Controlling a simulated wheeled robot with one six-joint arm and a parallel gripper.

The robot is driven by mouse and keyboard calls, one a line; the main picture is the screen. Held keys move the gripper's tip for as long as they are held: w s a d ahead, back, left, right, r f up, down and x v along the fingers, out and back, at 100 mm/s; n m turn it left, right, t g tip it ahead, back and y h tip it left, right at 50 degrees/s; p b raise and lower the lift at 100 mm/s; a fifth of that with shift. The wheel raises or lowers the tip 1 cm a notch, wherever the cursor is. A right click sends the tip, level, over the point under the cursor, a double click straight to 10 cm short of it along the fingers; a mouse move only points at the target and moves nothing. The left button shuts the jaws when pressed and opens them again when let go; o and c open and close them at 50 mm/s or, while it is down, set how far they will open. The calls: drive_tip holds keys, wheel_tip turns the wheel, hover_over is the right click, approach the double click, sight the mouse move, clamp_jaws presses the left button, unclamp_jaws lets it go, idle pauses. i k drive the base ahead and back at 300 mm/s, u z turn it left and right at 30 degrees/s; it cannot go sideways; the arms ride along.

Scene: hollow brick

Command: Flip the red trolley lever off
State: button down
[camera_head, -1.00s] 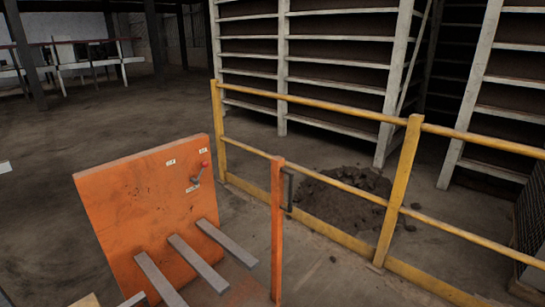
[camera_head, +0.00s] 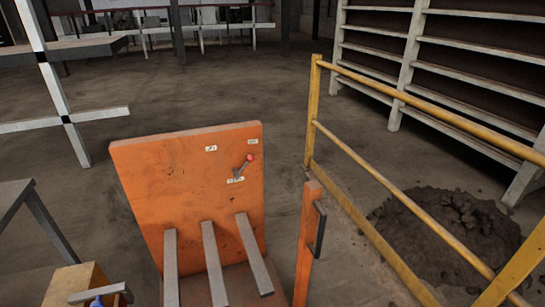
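The red-knobbed lever (camera_head: 244,164) sits on the upper right of an orange trolley panel (camera_head: 185,190). Its red knob points up and to the right, and small white labels surround it. Their text is too small to read. Grey bars (camera_head: 214,262) stick out from the panel's lower part. My gripper is not in view.
An orange post (camera_head: 307,240) with a dark handle stands right of the trolley. A yellow railing (camera_head: 400,200) runs along the right, with a dark rubble heap (camera_head: 455,235) beyond it. Grey tables stand at left. A wooden box (camera_head: 88,281) is at lower left. Open floor lies behind.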

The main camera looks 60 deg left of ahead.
sight(250, 158)
drive_tip(key=u, duration=0.65)
drive_tip(key=i, duration=1.3)
drive_tip(key=u, duration=0.85)
